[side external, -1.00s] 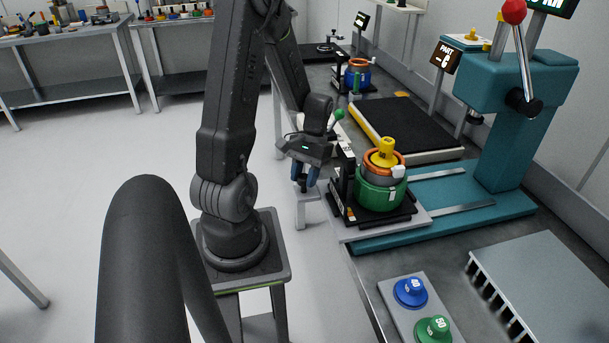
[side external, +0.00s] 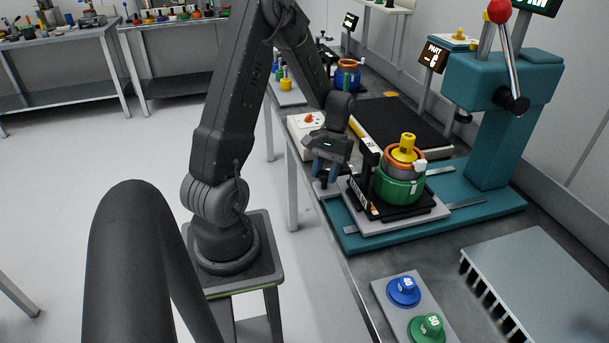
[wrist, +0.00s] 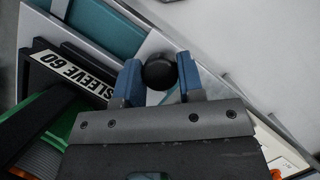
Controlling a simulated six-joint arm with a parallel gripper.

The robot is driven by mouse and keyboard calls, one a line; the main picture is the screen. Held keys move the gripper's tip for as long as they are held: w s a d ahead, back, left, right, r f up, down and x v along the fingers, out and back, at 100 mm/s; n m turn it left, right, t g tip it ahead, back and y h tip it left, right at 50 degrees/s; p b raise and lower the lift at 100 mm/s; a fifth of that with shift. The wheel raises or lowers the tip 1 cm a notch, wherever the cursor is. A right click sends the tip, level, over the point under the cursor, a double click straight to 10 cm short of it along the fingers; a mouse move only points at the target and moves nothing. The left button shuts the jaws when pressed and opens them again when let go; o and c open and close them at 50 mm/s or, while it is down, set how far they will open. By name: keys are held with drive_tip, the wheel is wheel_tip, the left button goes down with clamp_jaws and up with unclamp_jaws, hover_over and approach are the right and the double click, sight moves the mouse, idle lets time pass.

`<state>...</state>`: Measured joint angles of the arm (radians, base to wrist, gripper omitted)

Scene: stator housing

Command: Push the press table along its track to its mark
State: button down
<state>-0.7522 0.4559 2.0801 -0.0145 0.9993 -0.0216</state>
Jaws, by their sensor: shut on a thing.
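The press table (side external: 440,211) is a light grey plate on the teal press base (side external: 355,240). It carries a black tray labelled "SLEEVE 60" (wrist: 70,70), with a green housing (side external: 400,187), an orange ring and a yellow piece on top. My gripper (side external: 326,176) is at the table's left edge, pointing down. In the wrist view its blue fingers are shut on a round black knob (wrist: 160,72) beside the plate. I cannot make out the mark.
The teal press column (side external: 498,140) with its red-balled lever (side external: 500,12) stands to the right. A black mat (side external: 405,125) lies behind.

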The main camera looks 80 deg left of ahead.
drive_tip(key=w, duration=1.4)
drive_tip(key=shift+w, duration=0.35)
drive_tip(key=shift+w+r, duration=0.1)
drive_tip(key=c, duration=1)
unclamp_jaws()
drive_tip(key=shift+o, duration=1.2)
drive_tip(key=v, duration=1.3)
drive_tip(key=shift+r, duration=0.35)
